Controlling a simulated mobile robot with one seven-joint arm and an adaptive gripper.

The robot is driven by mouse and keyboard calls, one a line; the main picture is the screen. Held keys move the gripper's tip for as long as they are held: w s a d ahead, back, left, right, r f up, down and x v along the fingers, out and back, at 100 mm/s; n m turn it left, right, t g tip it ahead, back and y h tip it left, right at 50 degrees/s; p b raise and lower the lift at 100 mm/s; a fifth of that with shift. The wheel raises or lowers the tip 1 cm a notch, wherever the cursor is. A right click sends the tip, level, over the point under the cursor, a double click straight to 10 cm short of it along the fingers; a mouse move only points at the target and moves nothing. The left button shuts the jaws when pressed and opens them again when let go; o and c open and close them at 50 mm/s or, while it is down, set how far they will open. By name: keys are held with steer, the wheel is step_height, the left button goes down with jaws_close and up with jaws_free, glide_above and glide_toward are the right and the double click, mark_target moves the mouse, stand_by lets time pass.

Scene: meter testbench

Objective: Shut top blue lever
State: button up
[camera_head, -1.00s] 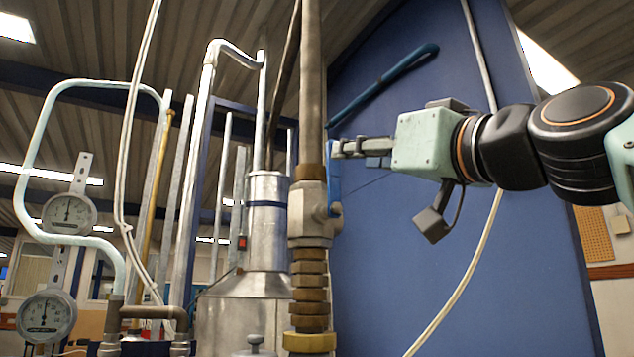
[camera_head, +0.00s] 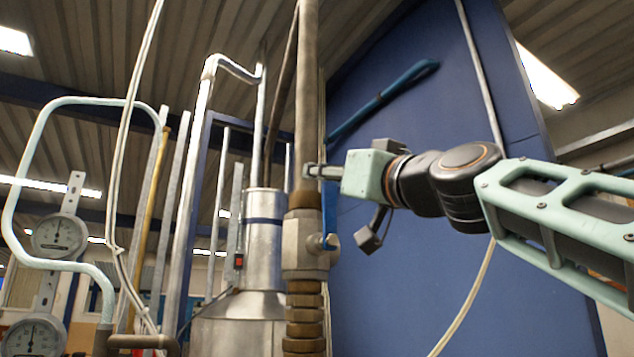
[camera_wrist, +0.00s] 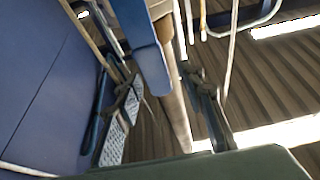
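The top blue lever (camera_head: 330,212) stands nearly upright beside the brass-and-steel valve (camera_head: 304,240) on the vertical pipe. My gripper (camera_head: 312,171) reaches in from the right at the height of the lever's upper part, which it hides in the head view. In the wrist view the lever (camera_wrist: 150,62) is a broad blue bar running between the two fingers of my gripper (camera_wrist: 165,95). The fingers are apart, with a gap visible on each side of the lever. I cannot tell whether either finger touches it.
The vertical pipe (camera_head: 308,100) stands close to my fingertips. A large blue panel (camera_head: 400,270) lies behind my arm, with a blue bar (camera_head: 385,97) on it. Metal tubes and a tank (camera_head: 264,260) are to the left, with round gauges (camera_head: 58,236) farther left.

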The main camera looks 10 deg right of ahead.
steer(key=shift+w+r, duration=0.1)
steer(key=shift+w, duration=0.05)
steer(key=shift+c, duration=0.2)
jaws_close()
steer(key=shift+a, duration=0.15)
